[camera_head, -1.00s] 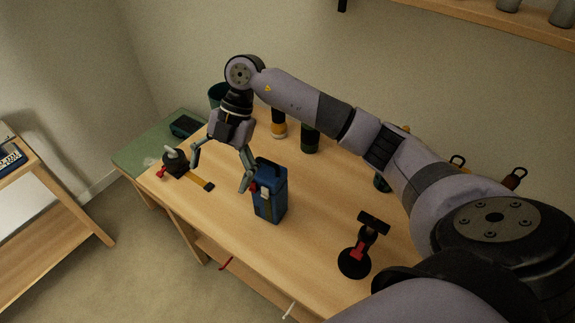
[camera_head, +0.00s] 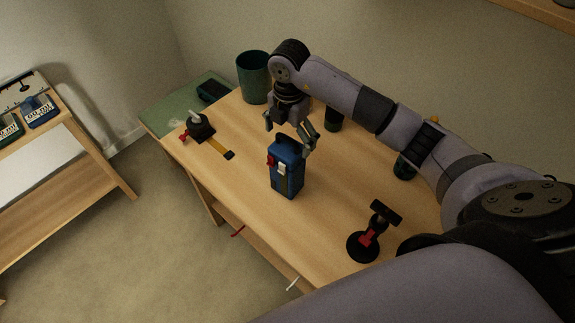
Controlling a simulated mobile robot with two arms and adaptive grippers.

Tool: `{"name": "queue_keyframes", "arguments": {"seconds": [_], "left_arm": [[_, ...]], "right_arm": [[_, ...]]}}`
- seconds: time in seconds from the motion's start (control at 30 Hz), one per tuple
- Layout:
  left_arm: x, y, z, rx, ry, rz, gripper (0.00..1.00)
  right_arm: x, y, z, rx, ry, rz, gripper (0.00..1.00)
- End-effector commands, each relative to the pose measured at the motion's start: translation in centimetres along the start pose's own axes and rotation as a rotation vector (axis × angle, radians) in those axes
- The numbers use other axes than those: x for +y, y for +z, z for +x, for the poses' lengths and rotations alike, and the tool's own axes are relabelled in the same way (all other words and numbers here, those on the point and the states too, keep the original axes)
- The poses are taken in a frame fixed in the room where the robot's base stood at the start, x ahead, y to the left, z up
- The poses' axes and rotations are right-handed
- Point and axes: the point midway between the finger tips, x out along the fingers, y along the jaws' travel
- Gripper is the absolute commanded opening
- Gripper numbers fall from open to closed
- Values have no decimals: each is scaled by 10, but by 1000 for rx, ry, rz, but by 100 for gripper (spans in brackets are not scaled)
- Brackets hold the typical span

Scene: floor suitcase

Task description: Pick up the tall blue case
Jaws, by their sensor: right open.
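The tall blue case (camera_head: 287,172) stands upright on the wooden table, with a red latch and a pale latch on its side. My right gripper (camera_head: 289,139) is above and just behind the top of the case, its fingers spread. One finger is left of the case's top and the other is by its right side. My left gripper is not in view.
A black stand with red parts (camera_head: 370,239) is at the table's front right. A dark tool with a yellow strip (camera_head: 205,132) lies at the left. A green bin (camera_head: 254,77) stands behind. Dark bottles (camera_head: 404,167) stand near my arm. A wooden shelf (camera_head: 62,150) is at the far left.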

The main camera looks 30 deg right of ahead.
Motion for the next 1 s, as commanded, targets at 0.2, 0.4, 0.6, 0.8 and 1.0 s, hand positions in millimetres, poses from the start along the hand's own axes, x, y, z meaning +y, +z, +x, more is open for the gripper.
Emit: {"name": "queue_keyframes", "arguments": {"seconds": [0.2,0.4,0.6,0.8,1.0], "left_arm": [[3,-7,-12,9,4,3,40],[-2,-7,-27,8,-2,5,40],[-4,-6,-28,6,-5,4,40],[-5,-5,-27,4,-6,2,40],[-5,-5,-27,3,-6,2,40]], "right_arm": [[-1,-2,15,2,-4,1,93],[0,-5,46,2,-2,2,93],[1,-4,58,0,1,-1,93],[1,-4,58,0,1,-1,91],[1,-4,58,0,1,-1,77]]}}
